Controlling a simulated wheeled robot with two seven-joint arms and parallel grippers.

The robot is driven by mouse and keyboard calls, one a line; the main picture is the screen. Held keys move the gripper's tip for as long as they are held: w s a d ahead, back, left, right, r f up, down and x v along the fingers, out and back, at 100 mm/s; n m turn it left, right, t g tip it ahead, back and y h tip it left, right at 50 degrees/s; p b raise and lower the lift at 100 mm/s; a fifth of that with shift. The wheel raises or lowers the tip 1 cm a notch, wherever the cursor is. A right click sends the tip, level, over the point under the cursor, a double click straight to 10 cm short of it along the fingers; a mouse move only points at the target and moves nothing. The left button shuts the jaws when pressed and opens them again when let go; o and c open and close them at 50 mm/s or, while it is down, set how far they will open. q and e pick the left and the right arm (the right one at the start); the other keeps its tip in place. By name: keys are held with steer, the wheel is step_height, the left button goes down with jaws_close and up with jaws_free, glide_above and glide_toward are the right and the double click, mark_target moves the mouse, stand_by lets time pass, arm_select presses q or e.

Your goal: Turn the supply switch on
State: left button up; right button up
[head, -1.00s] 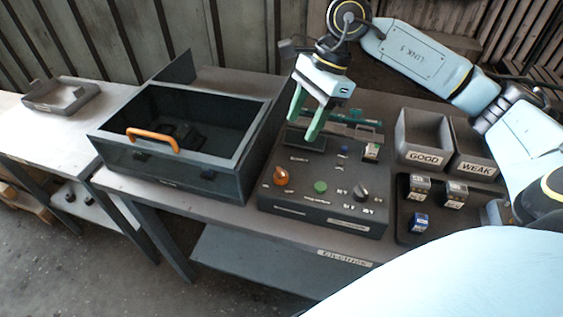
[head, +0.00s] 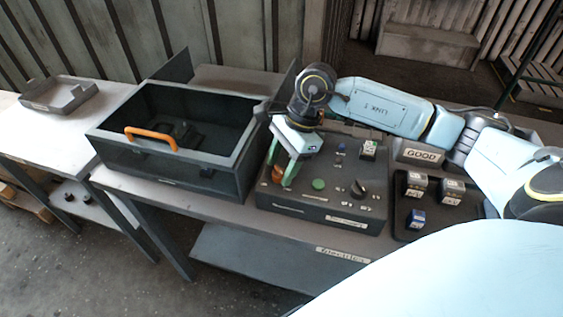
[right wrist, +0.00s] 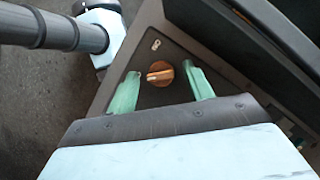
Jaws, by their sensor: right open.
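The orange knob (head: 278,174) sits at the left front of the dark control panel (head: 300,209); it looks like the supply switch, but its label is not readable. My right gripper (head: 280,168) is over it with green fingers pointing down. In the right wrist view the orange knob (right wrist: 160,74) lies between the two open fingers (right wrist: 164,86), with a visible gap on each side. A pale mark on the knob points left in that view. My left gripper is not in view.
A green button (head: 319,184) and a black knob (head: 358,189) are right of the orange knob. An open dark box (head: 170,171) with an orange handle (head: 151,137) stands close on the left. A tray of small blocks (head: 408,230) and a GOOD bin (head: 419,154) are to the right.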

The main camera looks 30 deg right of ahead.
steer(key=c, duration=1)
steer(key=shift+o, duration=0.2)
